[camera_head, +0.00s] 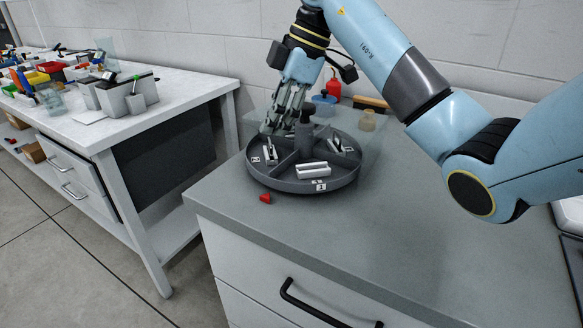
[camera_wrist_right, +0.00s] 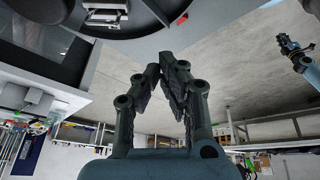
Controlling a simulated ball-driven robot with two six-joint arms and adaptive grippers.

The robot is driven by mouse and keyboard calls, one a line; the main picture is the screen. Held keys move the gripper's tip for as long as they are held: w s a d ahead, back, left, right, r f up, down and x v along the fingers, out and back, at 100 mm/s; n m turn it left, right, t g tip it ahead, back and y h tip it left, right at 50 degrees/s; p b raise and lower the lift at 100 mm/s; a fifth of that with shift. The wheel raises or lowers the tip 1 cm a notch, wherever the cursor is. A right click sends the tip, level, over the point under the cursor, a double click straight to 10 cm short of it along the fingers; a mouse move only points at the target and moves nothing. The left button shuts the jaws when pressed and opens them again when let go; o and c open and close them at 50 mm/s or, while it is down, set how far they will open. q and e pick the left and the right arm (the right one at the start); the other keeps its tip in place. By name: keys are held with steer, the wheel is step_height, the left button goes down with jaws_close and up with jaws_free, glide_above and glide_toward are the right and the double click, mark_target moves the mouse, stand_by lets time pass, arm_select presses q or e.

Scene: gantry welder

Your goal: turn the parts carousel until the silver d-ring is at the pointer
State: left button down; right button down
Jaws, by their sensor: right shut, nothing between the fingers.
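The parts carousel (camera_head: 350,181) is a dark grey round tray with dividers and a central hub post (camera_head: 304,135), on the grey counter. A pale block part (camera_head: 313,170) lies in its front compartment; smaller light and dark parts lie in the left (camera_head: 269,154) and right (camera_head: 341,147) compartments. I cannot tell which is the silver d-ring. The red pointer (camera_head: 265,198) lies just outside the front-left rim. My right gripper (camera_head: 283,118) is shut and empty at the back-left of the carousel; its fingers (camera_wrist_right: 170,75) also show in the right wrist view.
Behind the carousel stand a red bottle (camera_head: 333,86), a blue container (camera_head: 323,104), a tan cup (camera_head: 367,120) and a brush-like item (camera_head: 371,102). A white workbench (camera_head: 150,118) with bins is at left across a gap. The counter's front right is clear.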

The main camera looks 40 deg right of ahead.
mark_target(282, 179)
steer(key=shift+m, duration=0.6)
steer(key=b+x, duration=0.2)
steer(key=x, duration=0.1)
steer(key=b+x, duration=0.2)
steer(key=d+b+x, duration=0.1)
steer(key=b+x, duration=0.1)
steer(key=x, duration=0.1)
steer(key=shift+s+a+f+b, duration=0.1)
steer(key=shift+s+f+b, duration=0.25)
steer(key=shift+f, duration=0.2)
steer(key=d, duration=0.1)
steer(key=s+d, duration=0.1)
steer(key=d, duration=0.1)
steer(key=shift+s+f, duration=0.15)
steer(key=shift+f, duration=0.05)
steer(key=shift+s+d, duration=0.15)
steer(key=shift+d, duration=0.15)
steer(key=shift+a, duration=0.1)
steer(key=shift+p, duration=0.35)
